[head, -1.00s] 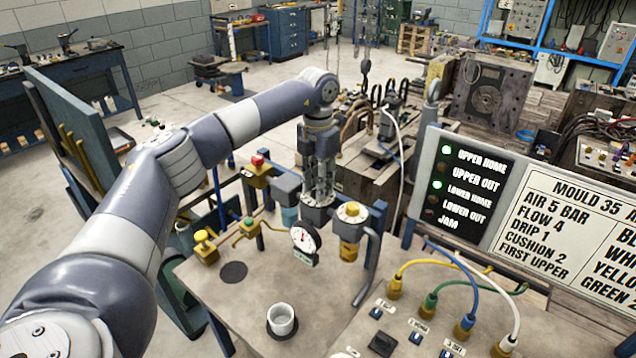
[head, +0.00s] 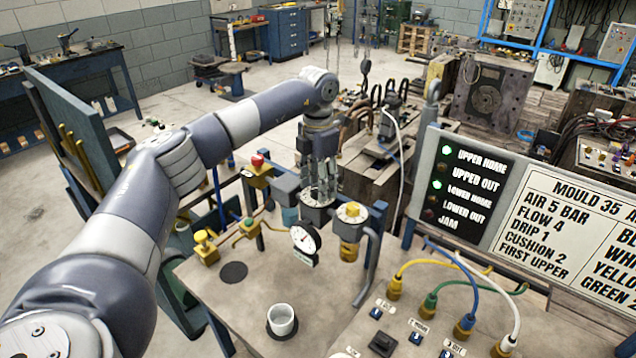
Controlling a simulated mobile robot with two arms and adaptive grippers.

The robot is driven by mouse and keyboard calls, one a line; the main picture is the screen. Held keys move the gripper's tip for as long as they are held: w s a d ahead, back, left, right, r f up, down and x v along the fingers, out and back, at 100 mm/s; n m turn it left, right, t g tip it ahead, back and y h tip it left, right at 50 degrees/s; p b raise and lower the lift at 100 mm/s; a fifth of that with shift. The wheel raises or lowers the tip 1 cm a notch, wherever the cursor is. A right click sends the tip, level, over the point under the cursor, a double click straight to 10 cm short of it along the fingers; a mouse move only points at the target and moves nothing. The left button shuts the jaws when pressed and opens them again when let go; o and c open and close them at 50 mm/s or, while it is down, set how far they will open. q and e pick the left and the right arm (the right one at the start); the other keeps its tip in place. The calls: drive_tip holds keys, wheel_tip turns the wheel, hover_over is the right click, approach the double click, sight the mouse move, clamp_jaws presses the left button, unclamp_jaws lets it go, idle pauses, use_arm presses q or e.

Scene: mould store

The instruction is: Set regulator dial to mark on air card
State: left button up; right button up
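My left gripper (head: 319,197) points straight down over the dark round regulator dial (head: 316,216) at the back of the bench. Its fingertips are at the dial's top; whether they are closed on it or stand just above it is hard to tell. A white round gauge (head: 304,239) with a needle sits just in front of the dial; its figures are too small to read. The air card (head: 558,230) on the right reads MOULD 35, AIR 5 BAR, FLOW 4, DRIP 1, CUSHION 2, FIRST UPPER; its right side is cut off. My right gripper is not in view.
A red button unit (head: 257,168) and yellow valves (head: 205,245) stand to the left. A white cup (head: 282,320) is at the front. Coloured hoses (head: 420,264) run to the right panel. The bench middle is clear.

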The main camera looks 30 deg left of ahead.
use_arm(q)
wheel_tip(320, 180, up, 12)
idle(0.7)
